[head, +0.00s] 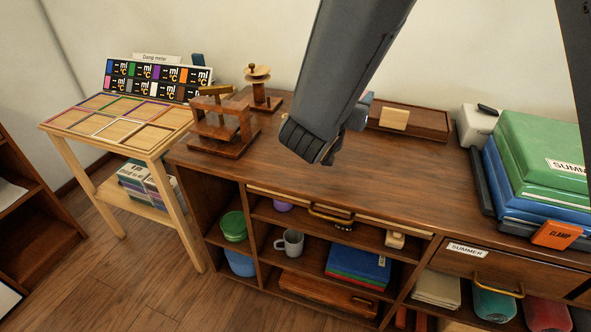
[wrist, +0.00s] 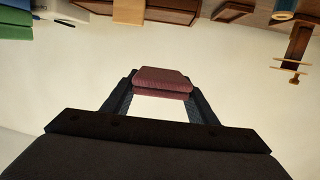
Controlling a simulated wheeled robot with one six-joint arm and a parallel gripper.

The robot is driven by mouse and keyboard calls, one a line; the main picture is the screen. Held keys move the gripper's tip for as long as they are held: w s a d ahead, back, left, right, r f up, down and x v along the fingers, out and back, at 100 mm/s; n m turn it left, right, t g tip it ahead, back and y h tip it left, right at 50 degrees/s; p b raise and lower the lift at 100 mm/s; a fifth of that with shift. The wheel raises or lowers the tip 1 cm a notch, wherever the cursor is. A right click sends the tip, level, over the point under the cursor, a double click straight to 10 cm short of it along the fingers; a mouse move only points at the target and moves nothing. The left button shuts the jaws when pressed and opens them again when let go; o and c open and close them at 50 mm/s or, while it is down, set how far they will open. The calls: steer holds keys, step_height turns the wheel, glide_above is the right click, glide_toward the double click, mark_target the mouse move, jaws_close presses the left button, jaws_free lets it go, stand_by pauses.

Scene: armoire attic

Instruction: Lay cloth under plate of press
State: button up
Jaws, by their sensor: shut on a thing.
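A folded maroon cloth (wrist: 163,82) shows in the wrist view, between the fingers of my gripper (wrist: 161,98), which is shut on it. The wooden press (head: 223,125) stands at the left end of the cabinet top, left of my arm. It has a dark base, an upright frame and a lighter bar on top. The gap under its plate is too small to make out.
The cabinet top (head: 390,175) is mostly clear in the middle. A wooden stand with discs (head: 258,88) stands behind the press. A low wooden box (head: 425,120) lies at the back. Green and blue cases (head: 545,150) fill the right end. A display table (head: 125,135) stands left.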

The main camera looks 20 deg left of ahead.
steer(key=n+y+b, duration=0.1)
steer(key=y+b, duration=0.1)
steer(key=b, duration=0.9)
glide_above(294, 157)
steer(key=d, duration=0.1)
step_height(294, 157, down, 6)
steer(key=f+b, duration=0.1)
steer(key=f, duration=0.2)
steer(key=f+b, duration=0.1)
steer(key=f, duration=0.2)
steer(key=a+f+b, duration=0.1)
steer(key=f, duration=0.3)
steer(key=shift+f, duration=0.1)
steer(key=o, duration=1)
steer(key=s, duration=0.4)
steer(key=s+r+p, duration=0.1)
steer(key=s, duration=0.3)
steer(key=s+a+r+p, duration=0.1)
steer(key=s, duration=0.3)
